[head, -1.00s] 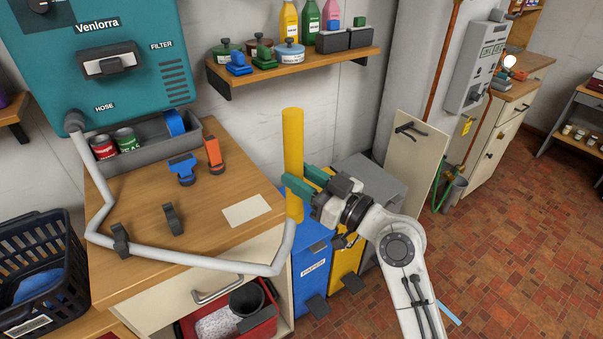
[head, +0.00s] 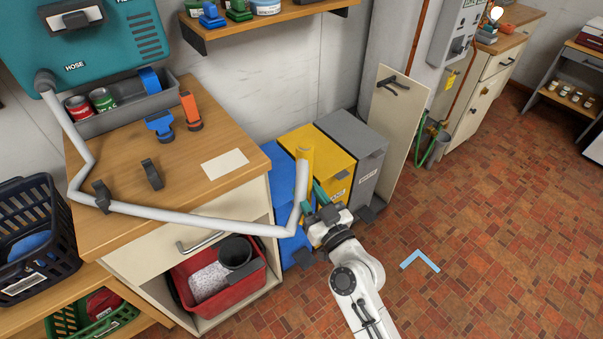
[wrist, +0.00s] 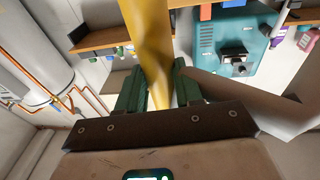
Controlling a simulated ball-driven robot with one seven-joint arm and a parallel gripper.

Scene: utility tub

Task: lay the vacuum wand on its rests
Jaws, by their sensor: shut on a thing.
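The vacuum wand (head: 304,151) is a yellow tube. In the head view it looks short, with the grey hose (head: 200,220) end rising in front of it. My gripper (head: 317,194) is shut on the wand beyond the cabinet's right edge. The wrist view shows the yellow wand (wrist: 148,40) between the green fingers of my gripper (wrist: 157,85). Two dark upright holders, a front one (head: 102,196) and a back one (head: 152,174), stand on the wooden cabinet top; they look like the rests. The hose passes at the front one. The back one looks empty.
The teal vacuum unit (head: 105,40) hangs above the grey trough (head: 120,115). Blue (head: 162,126) and orange (head: 190,110) tools and a pale card (head: 225,163) lie on the cabinet top (head: 190,155). Bins, including a yellow one (head: 335,165), stand right of it. The tiled floor at right is clear.

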